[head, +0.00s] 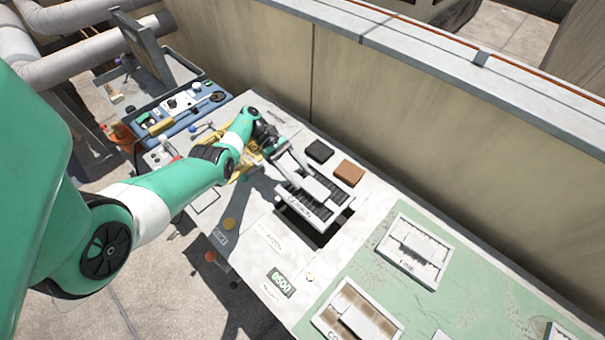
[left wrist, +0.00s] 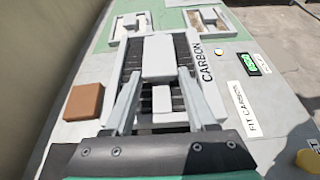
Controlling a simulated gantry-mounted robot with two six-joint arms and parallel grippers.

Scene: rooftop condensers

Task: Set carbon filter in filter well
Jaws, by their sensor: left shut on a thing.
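The carbon filter (head: 309,212) has a white frame, black pleats and a pale raised handle. Its CARBON label shows in the left wrist view (left wrist: 207,65). My left gripper (head: 303,183) is shut on the filter's handle, and its two fingers also show in the left wrist view (left wrist: 160,86). The filter is over the dark opening of the filter well (head: 322,237), which shows along the filter's near side. My right gripper is not in view.
A brown block (head: 348,173) and a black block (head: 319,152) lie beyond the filter. On the green mat (head: 470,290) at right lie a pale filter (head: 413,250) and a brownish filter (head: 335,304). A wall (head: 400,120) runs behind the bench. A blue tool tray (head: 182,127) stands left.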

